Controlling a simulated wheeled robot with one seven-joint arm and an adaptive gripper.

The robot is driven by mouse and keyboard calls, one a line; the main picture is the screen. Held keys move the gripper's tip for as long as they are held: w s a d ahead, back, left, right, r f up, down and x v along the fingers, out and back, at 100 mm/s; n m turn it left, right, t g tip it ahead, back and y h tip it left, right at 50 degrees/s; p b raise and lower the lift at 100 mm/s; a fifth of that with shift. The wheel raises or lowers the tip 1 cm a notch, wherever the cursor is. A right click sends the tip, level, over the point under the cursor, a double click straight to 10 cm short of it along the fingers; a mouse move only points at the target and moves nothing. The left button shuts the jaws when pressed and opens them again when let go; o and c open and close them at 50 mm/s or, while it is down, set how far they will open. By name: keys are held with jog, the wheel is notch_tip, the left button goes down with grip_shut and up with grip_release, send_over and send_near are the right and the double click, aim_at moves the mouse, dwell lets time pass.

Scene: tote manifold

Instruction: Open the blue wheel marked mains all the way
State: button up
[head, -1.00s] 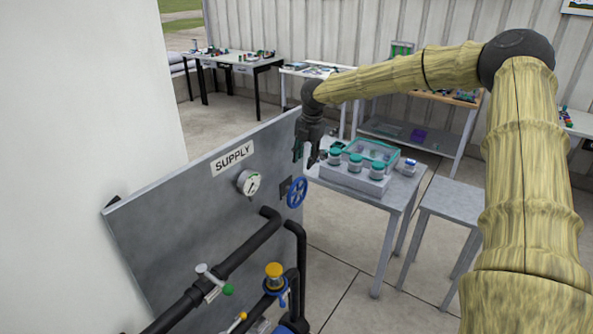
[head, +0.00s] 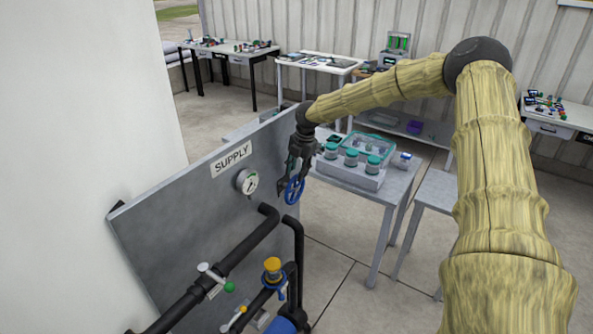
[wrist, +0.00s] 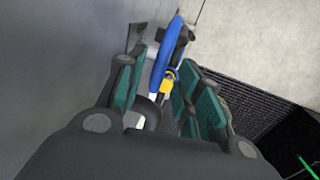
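The blue wheel (head: 294,190) sits on the right part of the grey panel, with a small dark plate beside it. No marking on it is readable. My gripper (head: 297,170) points down just above the wheel and overlaps its top in the head view. In the wrist view my gripper (wrist: 157,76) is open, with green-padded fingers on either side. The blue wheel's rim (wrist: 162,62) shows edge-on in the gap between the fingers. I cannot tell whether either finger touches it. Part of the wheel is hidden by the gripper.
The grey panel (head: 190,220) carries a SUPPLY sign (head: 231,159), a pressure gauge (head: 247,181) and black pipes (head: 247,246). A green-tipped lever (head: 217,279) and a yellow-topped valve (head: 272,268) are lower. A table (head: 398,185) with lidded jars stands close behind the wheel.

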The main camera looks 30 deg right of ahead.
jog(key=shift+w+f+p, duration=0.15)
jog(key=shift+f+p, duration=0.15)
jog(key=shift+f, duration=0.65)
jog(key=shift+a, duration=0.1)
grip_shut()
